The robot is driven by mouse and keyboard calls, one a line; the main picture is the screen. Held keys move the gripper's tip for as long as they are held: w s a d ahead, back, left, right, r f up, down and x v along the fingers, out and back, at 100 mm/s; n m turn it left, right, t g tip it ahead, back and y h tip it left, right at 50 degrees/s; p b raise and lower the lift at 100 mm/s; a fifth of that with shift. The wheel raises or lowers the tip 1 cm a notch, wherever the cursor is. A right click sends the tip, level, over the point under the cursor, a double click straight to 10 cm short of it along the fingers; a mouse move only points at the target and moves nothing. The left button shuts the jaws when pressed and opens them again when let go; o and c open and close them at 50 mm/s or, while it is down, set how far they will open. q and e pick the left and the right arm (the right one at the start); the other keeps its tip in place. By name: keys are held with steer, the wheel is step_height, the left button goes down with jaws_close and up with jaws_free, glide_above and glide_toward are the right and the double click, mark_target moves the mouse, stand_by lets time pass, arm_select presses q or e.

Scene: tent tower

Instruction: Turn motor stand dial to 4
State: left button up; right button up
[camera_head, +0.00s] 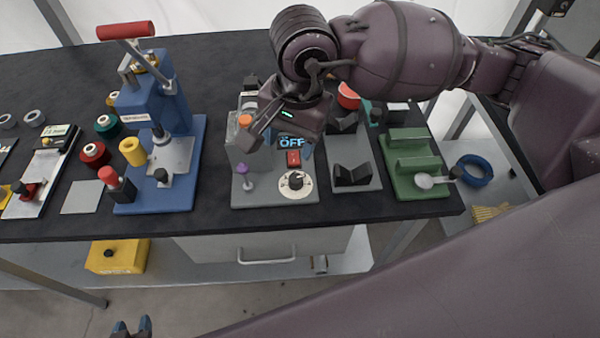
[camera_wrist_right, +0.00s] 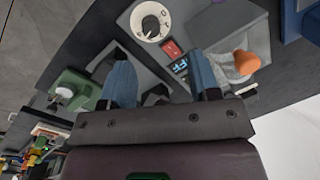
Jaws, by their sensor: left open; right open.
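The motor stand (camera_head: 240,158) is a grey block on a grey base on the dark bench. Its round white dial (camera_head: 297,184) with a black knob lies flat at the base's front. The dial also shows at the top of the right wrist view (camera_wrist_right: 151,21); the knob's exact setting is too small to read. A display (camera_head: 291,142) reads OFF, with a red switch (camera_head: 293,158) below it. My right gripper (camera_head: 280,140) is open and empty over the stand, behind the dial. Its blue fingers (camera_wrist_right: 163,80) are apart. My left gripper (camera_head: 132,328) is open at the bottom edge, away from the bench.
A blue press (camera_head: 155,110) with a red handle stands left of the motor stand. A grey base with black V-blocks (camera_head: 352,176) and a green fixture (camera_head: 412,165) stand to the right. A purple-topped peg (camera_head: 243,173) stands left of the dial.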

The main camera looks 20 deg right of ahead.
mark_target(296, 178)
steer(key=shift+n+h, duration=0.5)
steer(key=shift+n, duration=0.3)
steer(key=f, duration=0.9)
steer(key=shift+d+f+b, duration=0.35)
steer(key=shift+d, duration=0.05)
steer(key=shift+f, duration=0.6)
steer(key=c, duration=0.9)
steer(key=shift+w+m, duration=0.1)
steer(key=shift+m, duration=1.5)
steer(key=o, duration=0.9)
